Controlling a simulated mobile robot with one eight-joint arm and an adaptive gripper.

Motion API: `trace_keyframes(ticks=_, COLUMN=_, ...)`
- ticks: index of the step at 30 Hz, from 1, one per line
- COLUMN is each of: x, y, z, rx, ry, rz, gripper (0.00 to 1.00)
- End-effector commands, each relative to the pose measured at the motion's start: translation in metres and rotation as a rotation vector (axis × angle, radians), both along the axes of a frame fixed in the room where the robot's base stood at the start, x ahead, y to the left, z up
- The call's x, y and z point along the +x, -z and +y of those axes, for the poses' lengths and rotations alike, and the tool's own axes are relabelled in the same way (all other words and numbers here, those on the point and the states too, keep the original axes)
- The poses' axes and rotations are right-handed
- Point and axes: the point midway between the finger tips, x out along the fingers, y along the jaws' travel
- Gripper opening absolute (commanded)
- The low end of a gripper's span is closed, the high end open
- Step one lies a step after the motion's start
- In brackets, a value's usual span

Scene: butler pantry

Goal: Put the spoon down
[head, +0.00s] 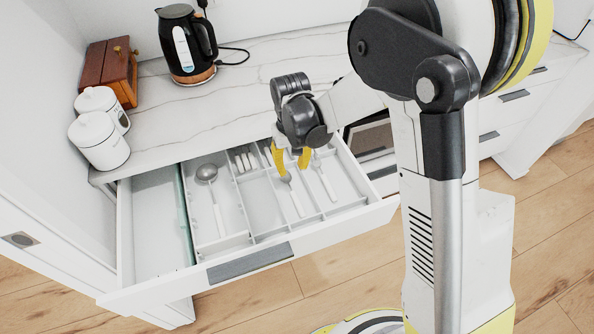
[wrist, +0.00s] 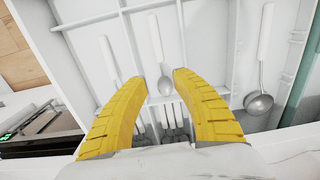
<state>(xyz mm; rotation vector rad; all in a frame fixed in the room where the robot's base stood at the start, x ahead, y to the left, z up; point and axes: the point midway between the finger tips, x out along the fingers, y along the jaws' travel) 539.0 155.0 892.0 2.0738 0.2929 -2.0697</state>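The spoon (head: 297,202) has a white handle and a metal bowl and appears to lie in a narrow compartment of the open drawer. In the wrist view the spoon (wrist: 156,38) has its bowl in the gap between my fingertips, with its handle pointing away. My gripper (head: 292,169) is over the drawer with its yellow fingers pointing down. In the wrist view the two fingers of my gripper (wrist: 160,80) are clearly apart, with nothing pinched between them. I cannot tell the exact height of the fingertips above the spoon.
The drawer (head: 235,265) has dividers. A ladle (head: 207,174) lies left of the spoon, and another white-handled utensil (head: 326,182) lies right. Several short white handles (head: 245,162) lie near the back. A kettle (head: 185,45), two white canisters (head: 98,140) and a wooden box (head: 108,68) stand on the counter.

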Motion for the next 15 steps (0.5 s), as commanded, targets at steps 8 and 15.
trace_keyframes(ticks=8, x=-0.003, y=-0.020, z=-0.008, rx=0.006, ry=0.012, rz=-0.020, gripper=0.33)
trace_keyframes(ticks=15, x=-0.033, y=-0.107, z=-0.054, rx=0.042, ry=0.082, rz=-0.167, gripper=0.33)
